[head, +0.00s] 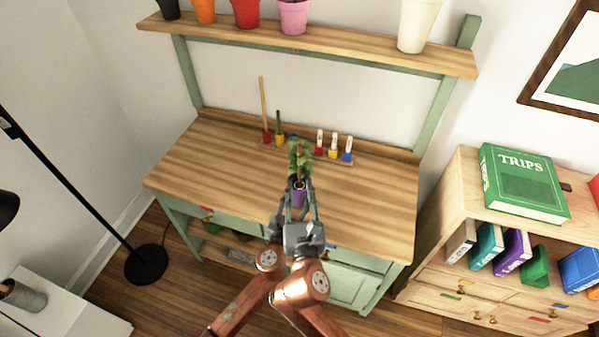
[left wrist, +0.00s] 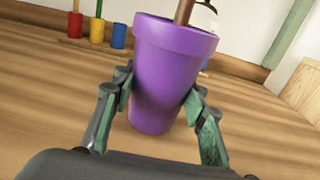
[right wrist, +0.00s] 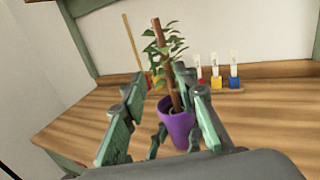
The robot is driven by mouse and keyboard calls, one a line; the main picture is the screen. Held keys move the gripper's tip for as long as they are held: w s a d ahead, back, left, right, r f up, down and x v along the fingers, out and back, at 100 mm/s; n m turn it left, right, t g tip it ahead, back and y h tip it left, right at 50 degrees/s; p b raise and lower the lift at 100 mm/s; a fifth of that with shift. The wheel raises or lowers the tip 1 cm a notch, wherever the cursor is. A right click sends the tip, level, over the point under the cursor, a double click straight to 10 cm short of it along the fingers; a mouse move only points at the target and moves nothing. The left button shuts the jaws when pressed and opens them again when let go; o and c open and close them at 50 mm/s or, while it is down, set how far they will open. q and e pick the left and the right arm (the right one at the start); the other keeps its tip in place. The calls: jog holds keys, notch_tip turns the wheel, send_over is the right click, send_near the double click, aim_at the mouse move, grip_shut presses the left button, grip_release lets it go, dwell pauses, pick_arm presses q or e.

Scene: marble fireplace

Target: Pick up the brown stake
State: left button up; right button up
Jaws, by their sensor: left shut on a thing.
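The brown stake (right wrist: 158,36) stands in a leafy plant (right wrist: 165,55) in a purple pot (right wrist: 180,128). It leans slightly, its top above the leaves. Its lower part shows in the left wrist view (left wrist: 184,12), and it is small in the head view (head: 299,158). My left gripper (left wrist: 157,90) is shut on the purple pot, a finger on each side. My right gripper (right wrist: 158,80) is open, its fingers apart with the plant and stake seen between them. In the head view it is over the bench front (head: 297,197), largely covering my left gripper.
The wooden bench (head: 205,165) is mostly clear. At its back stand a tall yellow stick (head: 263,105), a green stick (head: 278,122) and small red, yellow and blue holders (head: 333,150). A shelf (head: 350,45) with pots runs above. A bookcase (head: 465,190) stands right.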

aim_at(299, 162)
jog(key=shift+w, duration=5.35)
jog(key=shift+c, duration=0.5)
jog(key=shift+a, duration=0.15)
grip_shut()
